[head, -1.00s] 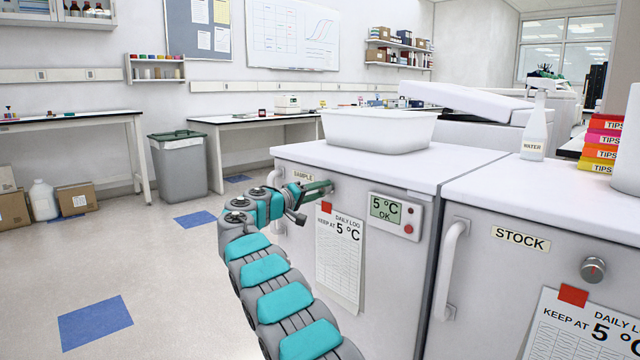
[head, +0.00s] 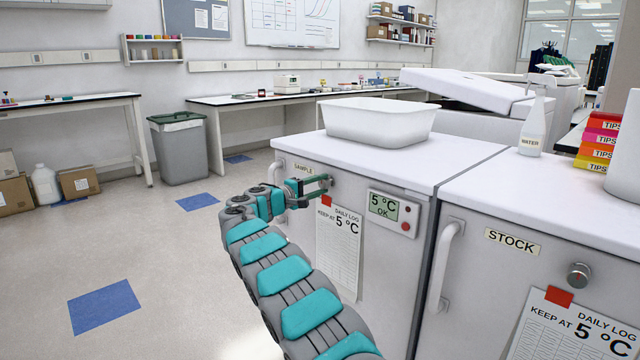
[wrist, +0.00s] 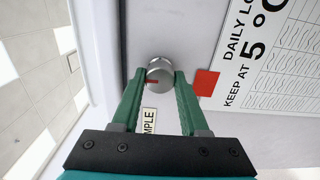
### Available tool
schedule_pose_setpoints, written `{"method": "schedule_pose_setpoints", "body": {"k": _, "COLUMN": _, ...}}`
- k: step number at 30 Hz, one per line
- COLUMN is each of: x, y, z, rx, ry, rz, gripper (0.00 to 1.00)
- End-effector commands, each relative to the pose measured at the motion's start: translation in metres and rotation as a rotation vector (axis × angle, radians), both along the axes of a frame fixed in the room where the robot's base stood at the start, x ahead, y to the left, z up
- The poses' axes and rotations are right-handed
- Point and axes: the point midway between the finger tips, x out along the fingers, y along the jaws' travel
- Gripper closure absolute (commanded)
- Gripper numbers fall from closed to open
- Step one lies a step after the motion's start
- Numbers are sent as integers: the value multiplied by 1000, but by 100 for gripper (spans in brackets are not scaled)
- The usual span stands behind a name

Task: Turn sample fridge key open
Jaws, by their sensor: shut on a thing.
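The sample fridge (head: 392,268) is a white cabinet with a small "SAMPLE" label (head: 304,169) on its front. Its key knob (wrist: 160,73) is a round silver knob with a red mark, seen in the wrist view on the fridge door. My gripper (wrist: 160,78) is shut on the knob, with one green finger on each side of it. In the head view my gripper (head: 324,184) reaches the upper part of the door, and the fingers largely hide the knob. The red mark points left in the wrist view.
A daily log sheet (head: 339,250) with a red tab and a 5 °C display (head: 393,211) are right of the knob. A white tub (head: 378,124) sits on top. The stock fridge (head: 470,290) stands beside it. Open floor lies left.

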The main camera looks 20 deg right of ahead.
Motion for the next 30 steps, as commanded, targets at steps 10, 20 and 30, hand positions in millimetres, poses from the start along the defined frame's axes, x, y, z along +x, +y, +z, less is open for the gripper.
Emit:
{"method": "schedule_pose_setpoints", "body": {"k": 10, "x": 1, "y": 1, "z": 0, "rx": -3, "ry": 2, "rz": 4, "gripper": 100}}
{"method": "schedule_pose_setpoints", "body": {"k": 20, "x": 1, "y": 1, "z": 0, "rx": -2, "ry": 2, "rz": 2, "gripper": 26}}
{"method": "schedule_pose_setpoints", "body": {"k": 30, "x": -2, "y": 10, "z": 0, "rx": -3, "ry": 2, "rz": 3, "gripper": 26}}
